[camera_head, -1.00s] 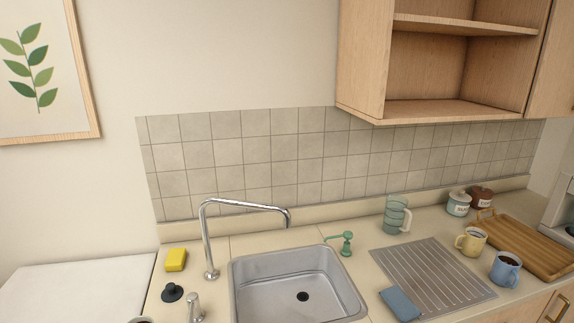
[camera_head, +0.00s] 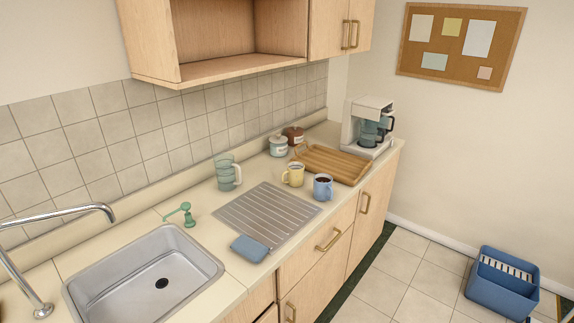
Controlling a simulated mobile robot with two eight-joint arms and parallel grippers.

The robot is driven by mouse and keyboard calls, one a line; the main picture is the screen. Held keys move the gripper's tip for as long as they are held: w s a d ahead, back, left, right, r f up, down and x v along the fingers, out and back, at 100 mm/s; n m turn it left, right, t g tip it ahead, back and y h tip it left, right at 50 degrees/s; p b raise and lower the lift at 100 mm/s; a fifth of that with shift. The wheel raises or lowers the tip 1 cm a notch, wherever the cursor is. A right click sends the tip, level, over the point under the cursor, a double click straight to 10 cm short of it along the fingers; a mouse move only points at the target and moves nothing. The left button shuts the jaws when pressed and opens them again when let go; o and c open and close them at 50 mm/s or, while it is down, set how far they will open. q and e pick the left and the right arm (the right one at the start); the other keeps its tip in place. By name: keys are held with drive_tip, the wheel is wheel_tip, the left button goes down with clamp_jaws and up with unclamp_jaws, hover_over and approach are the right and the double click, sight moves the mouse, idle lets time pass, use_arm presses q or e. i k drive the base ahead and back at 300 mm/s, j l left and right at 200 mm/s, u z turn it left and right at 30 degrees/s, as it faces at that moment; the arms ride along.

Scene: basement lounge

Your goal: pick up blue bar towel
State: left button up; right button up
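The blue bar towel (camera_head: 250,248) lies folded on the counter, at the near left corner of the ribbed metal drainboard (camera_head: 266,213), close to the counter's front edge. It looks like a small flat blue-grey bundle and is fully visible. Neither of my grippers shows in the head view.
The sink (camera_head: 150,278) with a tall faucet (camera_head: 60,215) is left of the towel, with a green soap dispenser (camera_head: 187,213) behind. A blue mug (camera_head: 323,188), a yellow mug (camera_head: 293,175) and a wooden tray (camera_head: 335,164) stand to the right. A blue bin (camera_head: 502,284) sits on the floor.

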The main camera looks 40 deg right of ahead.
sight(252, 249)
drive_tip(key=z, duration=1.35)
drive_tip(key=u, duration=0.4)
drive_tip(key=i+l+u, duration=0.1)
drive_tip(key=u, duration=0.25)
drive_tip(key=l+u, duration=0.15)
drive_tip(key=u, duration=0.25)
drive_tip(key=l+u, duration=0.1)
drive_tip(key=u, duration=0.25)
drive_tip(key=i+l+u, duration=0.1)
drive_tip(key=l+u, duration=0.25)
drive_tip(key=l, duration=0.15)
drive_tip(key=l+u, duration=0.4)
drive_tip(key=l, duration=0.6)
drive_tip(key=k+l+u, duration=0.15)
drive_tip(key=l, duration=0.45)
